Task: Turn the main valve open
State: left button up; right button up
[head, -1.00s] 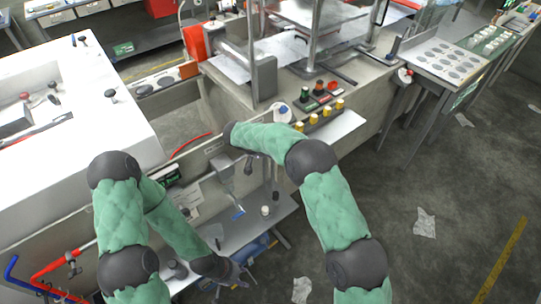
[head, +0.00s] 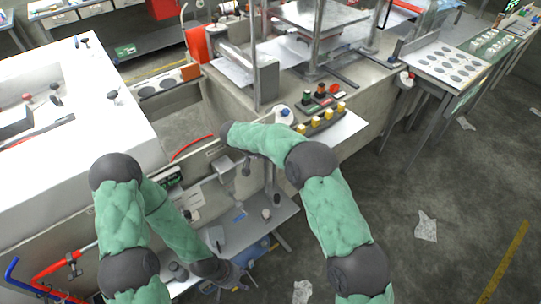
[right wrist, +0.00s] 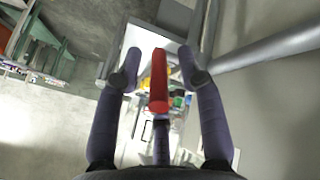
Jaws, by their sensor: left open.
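A red handle (right wrist: 159,82) on a dark stem shows in the right wrist view; I take it as the main valve's handle, but cannot be sure. My right gripper (right wrist: 160,79) has its two fingers wide apart, one on each side of the red handle, with gaps on both sides. In the head view the right arm reaches toward the bench side, and its gripper is mostly hidden behind my own arm. My left gripper (head: 236,275) is low at the bottom of the head view, open and apparently empty, near a low grey shelf.
A red pipe (head: 62,264) and a blue pipe (head: 13,272) run at the lower left. Yellow knobs (head: 328,116) sit on the bench edge at right. A white-topped machine (head: 95,130) stands at left. The floor at right is mostly clear, with paper scraps (head: 426,226).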

jog(key=v, duration=1)
jog(key=shift+a, duration=0.1)
